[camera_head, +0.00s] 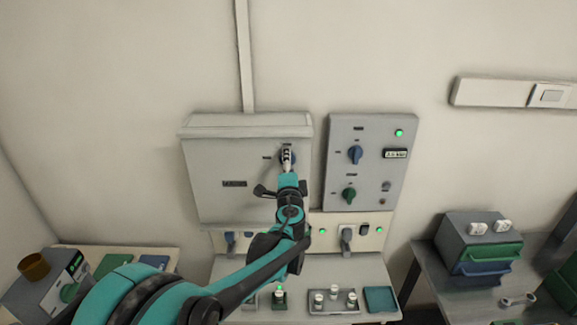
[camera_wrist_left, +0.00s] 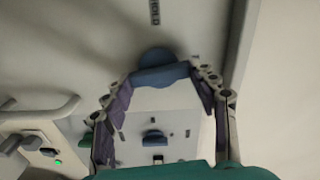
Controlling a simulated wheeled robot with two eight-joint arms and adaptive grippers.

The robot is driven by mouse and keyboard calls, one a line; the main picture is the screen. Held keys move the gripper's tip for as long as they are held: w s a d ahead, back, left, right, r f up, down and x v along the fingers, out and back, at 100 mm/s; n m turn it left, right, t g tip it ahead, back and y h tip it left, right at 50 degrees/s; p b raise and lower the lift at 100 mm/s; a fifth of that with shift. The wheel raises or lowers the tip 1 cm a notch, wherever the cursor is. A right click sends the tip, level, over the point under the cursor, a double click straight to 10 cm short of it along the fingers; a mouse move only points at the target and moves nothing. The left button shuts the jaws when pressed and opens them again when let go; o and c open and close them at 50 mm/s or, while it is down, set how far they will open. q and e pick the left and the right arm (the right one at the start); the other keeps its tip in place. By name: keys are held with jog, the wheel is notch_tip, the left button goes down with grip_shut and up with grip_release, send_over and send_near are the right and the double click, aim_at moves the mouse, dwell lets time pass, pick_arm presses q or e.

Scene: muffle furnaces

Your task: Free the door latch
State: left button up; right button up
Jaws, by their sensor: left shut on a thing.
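A grey furnace door (camera_head: 215,165) on the wall carries a blue latch knob (camera_head: 294,160) at its upper right. My left gripper (camera_head: 287,160) reaches up to this knob and covers most of it in the head view. In the left wrist view, the blue knob (camera_wrist_left: 158,57) with its raised bar sits between the tips of the two fingers (camera_wrist_left: 160,78), which are shut on it. The door appears closed. My right gripper is not in view.
Right of the door is a grey control panel (camera_head: 372,192) with a blue knob (camera_head: 355,154), a green knob (camera_head: 349,194) and a green light. Below is a bench (camera_head: 335,268) with a tray (camera_head: 334,309). A drawer unit (camera_head: 480,243) stands at right.

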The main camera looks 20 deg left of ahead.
pick_arm(q)
jog(key=shift+m, duration=0.7)
jog(key=o, duration=1.2)
jog(key=shift+c, duration=0.2)
jog(key=v, duration=1.2)
